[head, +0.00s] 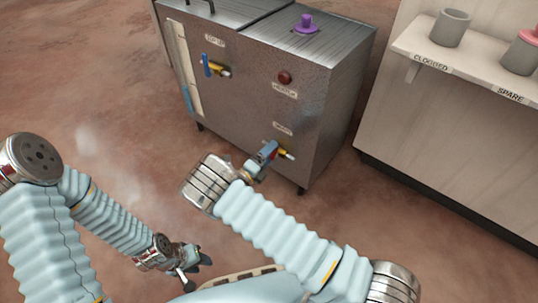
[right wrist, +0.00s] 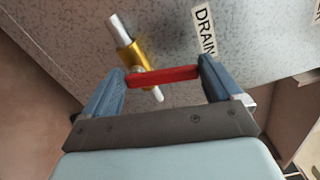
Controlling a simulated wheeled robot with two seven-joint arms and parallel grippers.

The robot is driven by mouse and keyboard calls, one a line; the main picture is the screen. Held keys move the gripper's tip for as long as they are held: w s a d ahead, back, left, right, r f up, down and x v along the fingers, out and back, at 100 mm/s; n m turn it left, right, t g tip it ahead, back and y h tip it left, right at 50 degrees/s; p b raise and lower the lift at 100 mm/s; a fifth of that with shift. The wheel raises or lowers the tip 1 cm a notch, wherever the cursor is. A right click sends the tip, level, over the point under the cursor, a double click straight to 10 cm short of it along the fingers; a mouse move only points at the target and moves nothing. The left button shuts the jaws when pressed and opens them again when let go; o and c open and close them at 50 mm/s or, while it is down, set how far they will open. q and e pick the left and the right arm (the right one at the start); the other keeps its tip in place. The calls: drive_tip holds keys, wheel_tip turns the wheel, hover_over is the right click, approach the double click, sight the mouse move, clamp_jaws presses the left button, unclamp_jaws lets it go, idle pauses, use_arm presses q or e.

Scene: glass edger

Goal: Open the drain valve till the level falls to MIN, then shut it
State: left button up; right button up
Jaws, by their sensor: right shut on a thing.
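The drain valve has a yellow body (right wrist: 132,54) on a metal pipe and a red lever (right wrist: 165,76), beside a DRAIN label (right wrist: 204,30). My right gripper (head: 273,151) is at this valve, low on the front of the steel tank (head: 255,85). In the right wrist view its two blue-grey fingers (right wrist: 162,80) are shut on the red lever, which lies crosswise to the pipe. A tall sight gauge (head: 181,60) on the tank's left side shows blue in its lower part; its marks are too small to read. My left gripper (head: 197,262) hangs away from the tank, its jaws unclear.
A blue-handled valve (head: 207,66) sits higher on the tank front, with a red button or lamp (head: 285,78) to its right. A purple knob (head: 305,24) stands on top. A shelf (head: 480,75) at right holds grey cups (head: 452,27). The floor at left is clear.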

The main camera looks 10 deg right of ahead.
use_arm(q)
drive_tip(key=shift+w+a+r, duration=0.15)
drive_tip(key=shift+w+r, duration=0.05)
use_arm(e)
drive_tip(key=shift+w+a+f+n, duration=0.1)
drive_tip(key=shift+w+a+n, duration=0.05)
drive_tip(key=shift+n, duration=0.45)
drive_tip(key=shift+w+a+f+n, duration=0.1)
drive_tip(key=shift+n, duration=0.5)
drive_tip(key=o, duration=1.2)
use_arm(q)
drive_tip(key=shift+a, duration=0.1)
use_arm(e)
drive_tip(key=shift+a+r, duration=0.1)
